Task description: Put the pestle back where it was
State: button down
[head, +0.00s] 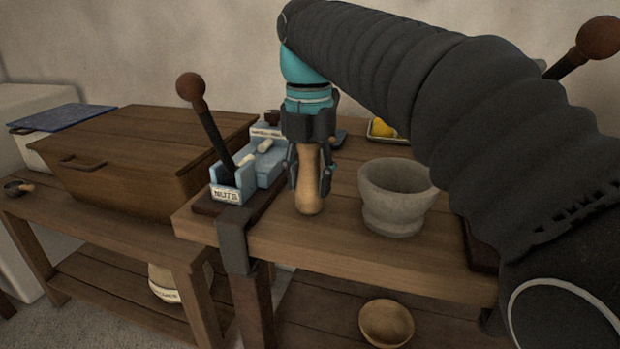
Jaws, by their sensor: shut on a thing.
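My gripper (309,175) points down over the right-hand wooden table and is shut on the pestle (309,190). The pestle is pale wood and upright, with its rounded lower end near the table's front part. I cannot tell whether that end touches the table top. A grey stone mortar (394,195) stands on the table just right of the pestle, apart from it. The mortar's inside is only partly visible.
A blue box labelled NUTS (232,182) with a dark lever (207,120) is close left of my gripper. A wooden chest (140,155) stands farther left. A wooden bowl (386,323) is on the lower shelf. My arm hides the table's right side.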

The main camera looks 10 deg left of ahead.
jog(key=c, duration=0.6)
grip_release()
jog(key=shift+f, duration=0.1)
jog(key=shift+o, duration=0.2)
notch_tip(320, 180, up, 12)
jog(key=shift+r+p, duration=0.15)
jog(key=shift+p, duration=0.9)
